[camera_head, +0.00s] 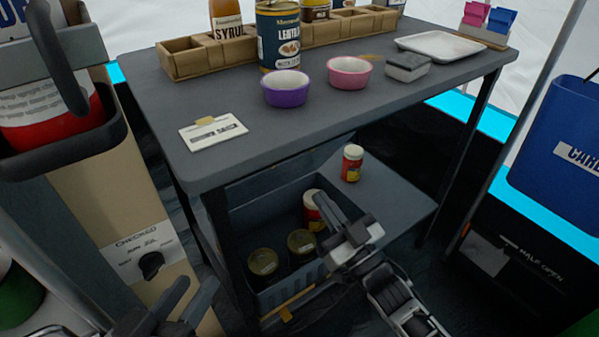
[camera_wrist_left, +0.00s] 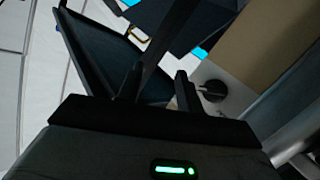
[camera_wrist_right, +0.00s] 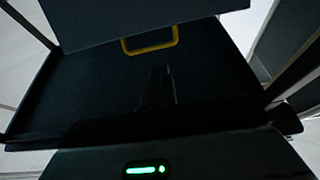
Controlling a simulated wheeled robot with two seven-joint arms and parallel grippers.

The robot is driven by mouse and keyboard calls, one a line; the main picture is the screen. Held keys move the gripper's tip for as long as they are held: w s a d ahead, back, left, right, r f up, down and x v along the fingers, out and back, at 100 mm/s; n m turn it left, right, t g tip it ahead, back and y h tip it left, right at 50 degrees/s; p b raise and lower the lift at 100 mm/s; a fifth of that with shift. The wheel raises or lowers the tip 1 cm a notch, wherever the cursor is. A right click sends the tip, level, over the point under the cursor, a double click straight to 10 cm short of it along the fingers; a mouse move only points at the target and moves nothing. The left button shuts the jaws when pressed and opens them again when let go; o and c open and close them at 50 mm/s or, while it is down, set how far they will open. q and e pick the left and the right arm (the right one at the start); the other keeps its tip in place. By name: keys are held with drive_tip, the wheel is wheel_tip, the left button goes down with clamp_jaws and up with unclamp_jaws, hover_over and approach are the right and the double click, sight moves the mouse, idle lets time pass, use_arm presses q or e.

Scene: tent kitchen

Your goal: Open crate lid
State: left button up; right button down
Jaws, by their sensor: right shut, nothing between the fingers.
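A dark crate (camera_head: 268,292) sits low under the table, and its top shows open with several jars and cans inside. A yellow handle (camera_head: 290,303) is at its front lower edge. In the right wrist view, the yellow handle (camera_wrist_right: 150,42) hangs at the edge of a grey panel; I cannot tell whether that panel is the lid. My right gripper (camera_head: 325,213) is shut and empty, over the crate's right side in the head view. My left gripper (camera_head: 190,292) is open and empty, left of the crate; its parted fingers show in the left wrist view (camera_wrist_left: 158,85).
The table (camera_head: 330,120) above holds a purple bowl (camera_head: 285,88), a pink bowl (camera_head: 349,72), a can (camera_head: 278,40) and a wooden rack (camera_head: 185,62). A red jar (camera_head: 352,163) stands on the lower shelf. A cabinet with a knob (camera_head: 151,264) is at left.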

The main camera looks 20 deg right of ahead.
use_arm(q)
drive_tip(key=shift+w+d+r+n+t+h+b, duration=0.2)
drive_tip(key=shift+d+r+n+t+h+b, duration=0.25)
drive_tip(key=shift+b, duration=0.45)
use_arm(e)
drive_tip(key=x, duration=0.8)
drive_tip(key=shift+w, duration=0.35)
use_arm(q)
drive_tip(key=shift+a+r, duration=0.2)
use_arm(e)
drive_tip(key=shift+a+r, duration=0.15)
drive_tip(key=shift+r, duration=0.1)
